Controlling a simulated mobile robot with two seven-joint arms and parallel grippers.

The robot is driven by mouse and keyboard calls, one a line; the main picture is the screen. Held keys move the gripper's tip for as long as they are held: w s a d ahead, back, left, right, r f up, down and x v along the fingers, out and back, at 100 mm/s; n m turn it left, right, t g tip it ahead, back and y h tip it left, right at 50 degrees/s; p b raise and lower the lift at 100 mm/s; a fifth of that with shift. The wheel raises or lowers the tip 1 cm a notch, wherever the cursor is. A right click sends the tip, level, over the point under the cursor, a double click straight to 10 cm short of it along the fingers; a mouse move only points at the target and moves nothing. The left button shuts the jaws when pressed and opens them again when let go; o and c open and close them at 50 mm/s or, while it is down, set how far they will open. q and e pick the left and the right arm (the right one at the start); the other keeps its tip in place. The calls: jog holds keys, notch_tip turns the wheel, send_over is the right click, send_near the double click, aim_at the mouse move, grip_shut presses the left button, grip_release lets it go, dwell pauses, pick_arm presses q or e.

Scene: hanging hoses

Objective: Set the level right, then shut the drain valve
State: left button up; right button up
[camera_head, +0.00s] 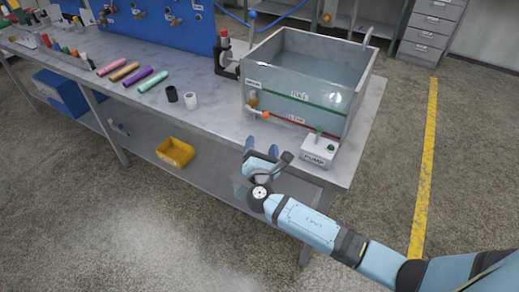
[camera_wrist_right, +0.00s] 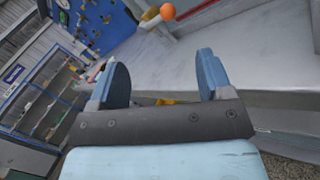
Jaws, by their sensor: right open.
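A clear water tank (camera_head: 360,93) stands at the right end of the bench, with a green FULL line (camera_head: 300,97) and a red LOW line (camera_head: 290,122) on its front. Water fills much of it; I cannot tell exactly how its surface sits against the green line. The drain valve's orange handle (camera_head: 265,115) sits low at the tank's front left; an orange end also shows in the right wrist view (camera_wrist_right: 167,11). A white PUMP box (camera_head: 318,151) with a green button stands in front. My right gripper (camera_head: 261,147) is open and empty, below the valve, apart from it. My left gripper is out of view.
A yellow bin (camera_head: 175,152) sits on the lower shelf. The floor in front is clear.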

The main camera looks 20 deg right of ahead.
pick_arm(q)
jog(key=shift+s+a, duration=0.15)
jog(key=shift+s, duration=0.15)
pick_arm(e)
jog(key=shift+s+a, duration=0.1)
jog(key=shift+s, duration=0.2)
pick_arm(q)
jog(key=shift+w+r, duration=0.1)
pick_arm(e)
jog(key=shift+f, duration=0.1)
jog(key=s+a+f+m+g+y, duration=0.2)
jog(key=s+f+m+g+y, duration=0.2)
jog(key=s+f+m, duration=0.45)
jog(key=s+a+f+m+g+y, duration=0.2)
jog(key=s+f+m+g+y, duration=0.3)
jog(key=s, duration=0.7)
jog(key=s+m+t+y, duration=0.2)
jog(key=s+m, duration=0.7)
pick_arm(q)
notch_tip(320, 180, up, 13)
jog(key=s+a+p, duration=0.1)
jog(key=p, duration=1.4)
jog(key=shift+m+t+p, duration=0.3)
jog(key=shift+p, duration=0.1)
pick_arm(e)
notch_tip(320, 180, up, 14)
jog(key=shift+d, duration=0.4)
